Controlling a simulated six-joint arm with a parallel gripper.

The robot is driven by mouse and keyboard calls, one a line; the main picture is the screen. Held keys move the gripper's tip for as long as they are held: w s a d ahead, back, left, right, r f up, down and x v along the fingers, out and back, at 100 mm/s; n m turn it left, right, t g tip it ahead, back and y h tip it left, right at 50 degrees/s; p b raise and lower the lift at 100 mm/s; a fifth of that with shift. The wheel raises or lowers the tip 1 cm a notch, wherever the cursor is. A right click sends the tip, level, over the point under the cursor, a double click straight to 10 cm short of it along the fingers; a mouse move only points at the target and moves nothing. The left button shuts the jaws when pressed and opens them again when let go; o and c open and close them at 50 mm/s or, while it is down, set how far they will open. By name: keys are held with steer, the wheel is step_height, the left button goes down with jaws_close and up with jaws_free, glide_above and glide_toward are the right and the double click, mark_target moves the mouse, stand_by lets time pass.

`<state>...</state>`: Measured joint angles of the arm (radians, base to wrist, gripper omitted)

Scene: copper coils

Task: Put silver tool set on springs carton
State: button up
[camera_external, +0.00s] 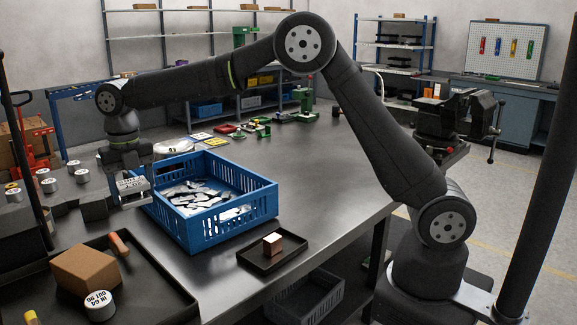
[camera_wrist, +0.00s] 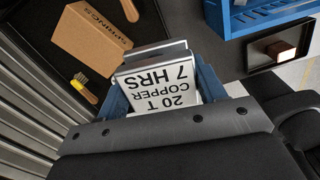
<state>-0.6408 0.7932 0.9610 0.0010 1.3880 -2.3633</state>
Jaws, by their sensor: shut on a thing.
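My gripper (camera_external: 130,180) is shut on a silver block with a white label (camera_external: 133,185), just left of the blue crate. In the wrist view the block (camera_wrist: 165,90) sits between my blue fingers (camera_wrist: 163,95); its label reads "20 T COPPER 7 HRS". I take it for the silver tool set, though its label does not say so. The springs carton (camera_external: 84,268) is a plain brown box on the dark tray at the front left. It also shows in the wrist view (camera_wrist: 88,38) with dark lettering, beyond the block and apart from it.
The blue crate (camera_external: 228,226) holds several silver pieces. A small black tray (camera_external: 285,257) carries a copper-faced cube (camera_external: 272,244). On the dark tray (camera_external: 150,290) lie an orange-handled tool (camera_external: 119,243) and a labelled disc (camera_external: 99,304) near the carton. A yellow brush (camera_wrist: 82,86) is close by.

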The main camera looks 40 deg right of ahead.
steer(key=shift+n, duration=0.7)
steer(key=shift+a+f, duration=0.1)
steer(key=shift+a, duration=0.1)
glide_above(103, 267)
step_height(103, 267, down, 7)
steer(key=shift+w+r, duration=0.1)
steer(key=shift+r, duration=0.1)
steer(key=shift+f, duration=2.05)
steer(key=shift+f, duration=0.15)
steer(key=o, duration=1.4)
step_height(103, 267, up, 12)
steer(key=shift+r, duration=0.1)
